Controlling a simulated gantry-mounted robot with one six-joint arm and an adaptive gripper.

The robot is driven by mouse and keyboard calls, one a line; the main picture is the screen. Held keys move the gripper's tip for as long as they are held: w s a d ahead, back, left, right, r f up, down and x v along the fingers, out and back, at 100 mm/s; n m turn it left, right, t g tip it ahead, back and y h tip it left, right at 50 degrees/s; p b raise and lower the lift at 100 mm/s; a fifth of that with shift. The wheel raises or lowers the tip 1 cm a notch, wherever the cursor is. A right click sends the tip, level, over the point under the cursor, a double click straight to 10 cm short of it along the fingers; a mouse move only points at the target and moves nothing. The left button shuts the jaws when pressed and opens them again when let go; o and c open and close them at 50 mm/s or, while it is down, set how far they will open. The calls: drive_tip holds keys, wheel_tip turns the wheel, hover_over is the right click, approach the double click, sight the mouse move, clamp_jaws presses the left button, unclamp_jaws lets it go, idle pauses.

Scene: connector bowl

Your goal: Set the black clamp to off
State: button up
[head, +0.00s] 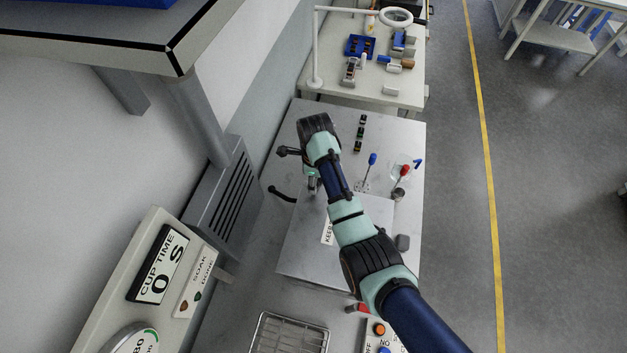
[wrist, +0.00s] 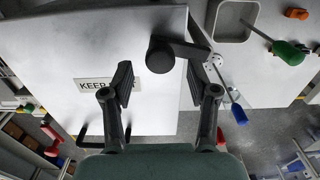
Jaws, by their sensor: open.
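The black clamp (wrist: 161,57) shows in the wrist view as a round black knob on a thick black arm. The arm runs right to a pale mount just past the edge of the metal plate (wrist: 60,40). My gripper (wrist: 157,80) is open and empty, with one finger on each side of the knob in the picture. The knob sits slightly above the line between the fingertips. I cannot tell the remaining depth or see any contact. In the head view my arm crosses this area, and I cannot pick out the clamp clearly.
A blue-handled lever (head: 372,160) and a red-handled one (head: 404,170) stand on the metal table right of my arm. A KEEP label (head: 328,232) lies on the plate. A wire basket (head: 288,332) is in front. A grey tray (wrist: 232,20) lies right of the clamp.

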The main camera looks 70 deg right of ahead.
drive_tip(key=shift+f, duration=0.95)
drive_tip(key=shift+w, duration=0.1)
clamp_jaws()
